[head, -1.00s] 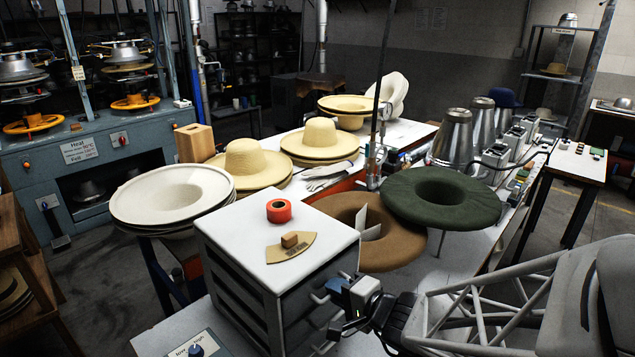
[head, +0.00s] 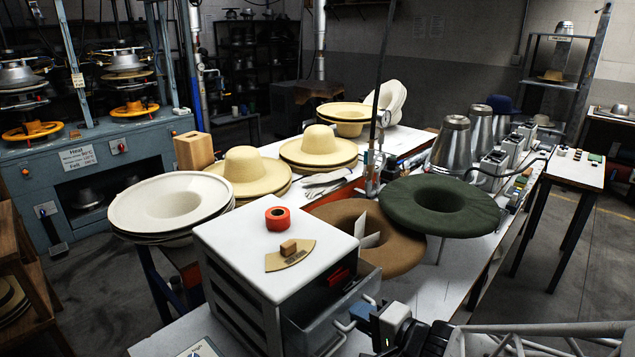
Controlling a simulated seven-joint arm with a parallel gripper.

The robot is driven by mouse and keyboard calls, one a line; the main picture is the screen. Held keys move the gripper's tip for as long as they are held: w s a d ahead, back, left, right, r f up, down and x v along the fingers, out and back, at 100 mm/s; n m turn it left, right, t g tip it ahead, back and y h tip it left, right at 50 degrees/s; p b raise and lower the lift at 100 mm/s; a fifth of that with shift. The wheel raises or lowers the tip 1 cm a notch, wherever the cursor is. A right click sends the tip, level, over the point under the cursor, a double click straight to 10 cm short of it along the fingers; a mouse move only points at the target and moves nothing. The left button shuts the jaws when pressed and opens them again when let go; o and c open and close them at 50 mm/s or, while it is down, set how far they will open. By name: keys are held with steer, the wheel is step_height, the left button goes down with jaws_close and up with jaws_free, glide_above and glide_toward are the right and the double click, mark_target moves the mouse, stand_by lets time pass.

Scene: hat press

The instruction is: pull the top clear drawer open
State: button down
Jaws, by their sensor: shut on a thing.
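The white drawer cabinet (head: 228,240) stands at the front of the table in the head view. Its top clear drawer (head: 308,330) is pulled partly out toward the lower right, and red items (head: 340,276) show inside it. The drawer's pale bar handle (head: 338,326) is on its front. My gripper (head: 358,315) is at this handle and shut on it; the fingers partly hide the handle. The lower drawers are mostly hidden behind the open one.
A red tape roll (head: 278,218) and a tan fan-shaped piece with a wooden block (head: 288,247) lie on the cabinet top. Brown (head: 405,255) and green (head: 440,205) hat forms are close behind my gripper.

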steer(key=f+v, duration=0.1)
steer(key=v, duration=0.6)
steer(key=shift+s+d, duration=0.2)
steer(key=shift+d, duration=0.1)
steer(key=shift+f, duration=0.15)
steer(key=c, duration=1.5)
jaws_free()
steer(key=shift+w+a+f, duration=0.1)
steer(key=shift+a, duration=0.05)
